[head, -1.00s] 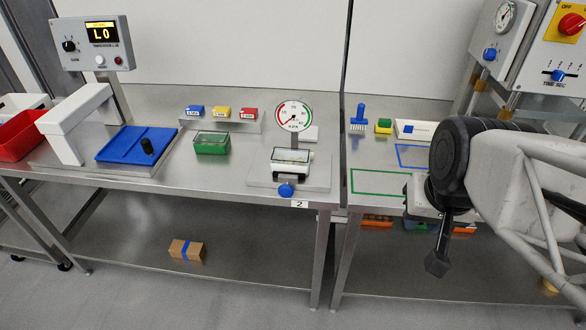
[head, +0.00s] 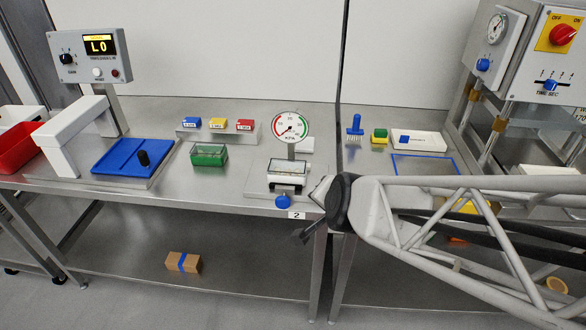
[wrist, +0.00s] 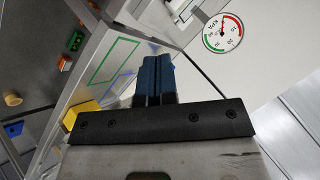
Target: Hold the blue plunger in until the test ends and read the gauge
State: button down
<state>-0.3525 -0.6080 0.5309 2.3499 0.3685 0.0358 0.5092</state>
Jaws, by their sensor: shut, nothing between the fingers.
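The blue plunger (head: 283,201) is a round knob at the front of a small metal test stand (head: 256,187). A clear-lidded white box (head: 287,178) sits on the stand. The round gauge (head: 290,128), with red and green bands, stands behind it. The gauge also shows tilted in the wrist view (wrist: 222,33); its needle is too small to read surely. My gripper (head: 303,236) is to the lower right of the plunger, by the table's front edge, apart from it. Its dark fingers (wrist: 155,80) are together and empty in the wrist view. I cannot make out the plunger there.
A green box (head: 209,155) and a rack of blue, yellow and red blocks (head: 218,124) stand left of the gauge. A blue tray (head: 130,157) is further left. A control box with a red knob (head: 563,34) stands at right. Bare tabletop lies left of the stand.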

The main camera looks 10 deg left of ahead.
aim_at(284, 204)
jog(key=w+a+f+m+t, duration=0.2)
jog(key=a+f+m+t, duration=0.2)
jog(key=a+f+m, duration=0.4)
jog(key=s+a+f+m+t+h, duration=0.3)
jog(key=s+f+m+t, duration=0.1)
jog(key=f, duration=0.4)
jog(key=shift+s+a+t, duration=0.15)
jog(key=shift+s+t, duration=0.35)
jog(key=shift+s, duration=0.4)
jog(key=shift+w+f, duration=0.1)
jog(key=shift+w, duration=0.05)
jog(key=shift+w, duration=6.85)
jog(key=shift+w, duration=0.95)
jog(key=shift+w+r, duration=0.2)
